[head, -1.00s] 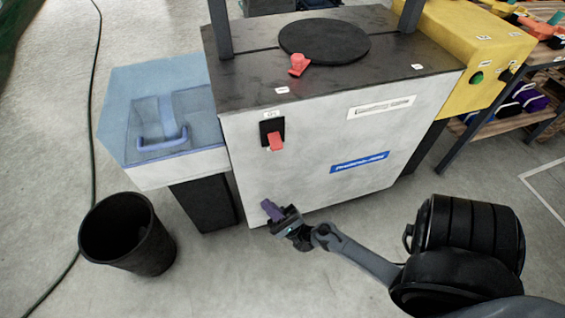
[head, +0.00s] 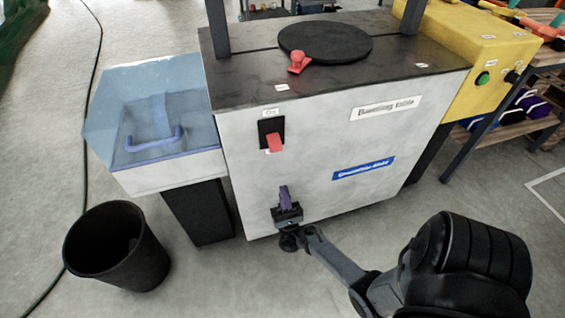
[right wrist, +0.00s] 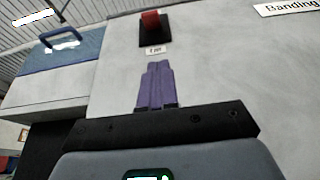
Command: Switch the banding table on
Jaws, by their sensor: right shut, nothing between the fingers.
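The banding table (head: 330,130) is a grey cabinet with a dark top and a round black plate. Its front carries a red switch lever (head: 275,143) on a black plate, pointing down, with a label above it that seems to read "On". In the right wrist view the red lever (right wrist: 150,20) is above my fingers, with another label under its plate. My right gripper (head: 285,190) is shut and empty, its purple fingers pointing up, below the switch and apart from it. The fingers also show in the right wrist view (right wrist: 155,85). My left gripper is not in view.
A red knob (head: 299,61) sits on the table top. A blue-lidded bin with a handle (head: 150,145) adjoins the left side. A black bucket (head: 115,245) stands on the floor. A yellow box with a green button (head: 470,75) is at right.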

